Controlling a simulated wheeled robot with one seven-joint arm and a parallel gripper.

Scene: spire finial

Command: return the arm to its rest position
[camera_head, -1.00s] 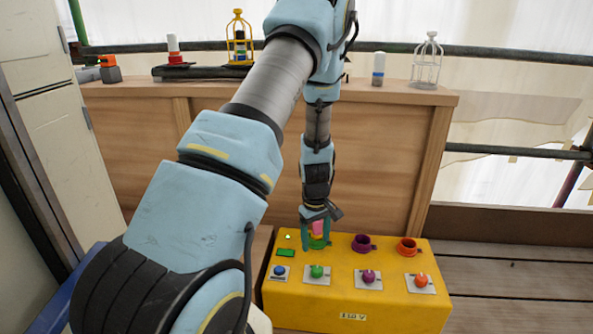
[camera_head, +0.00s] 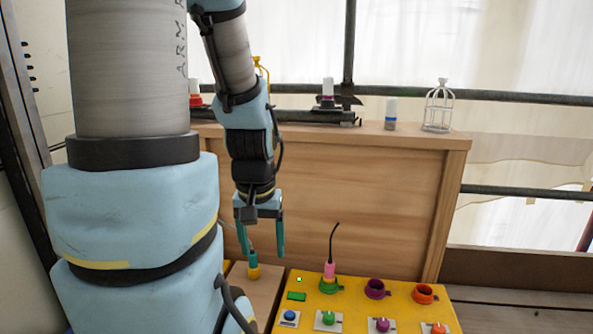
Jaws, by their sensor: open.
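My gripper (camera_head: 262,248) hangs pointing down, with its two teal fingers spread wide and nothing seen between them. It is to the left of the yellow panel box (camera_head: 352,306) and above its level. My blue and grey arm fills the left of the view. A pink plug (camera_head: 330,269) with a black curved wire stands upright in the green ring socket (camera_head: 329,286) on the panel, apart from my gripper. A small teal and yellow item (camera_head: 253,271) stands just below my fingers on a wooden surface.
Purple (camera_head: 375,289) and orange (camera_head: 423,294) sockets and several knobs are on the panel. A wooden partition (camera_head: 350,195) stands behind, with a white cage (camera_head: 439,106), a small bottle (camera_head: 391,114) and a dark rail along its top. Open floor lies at right.

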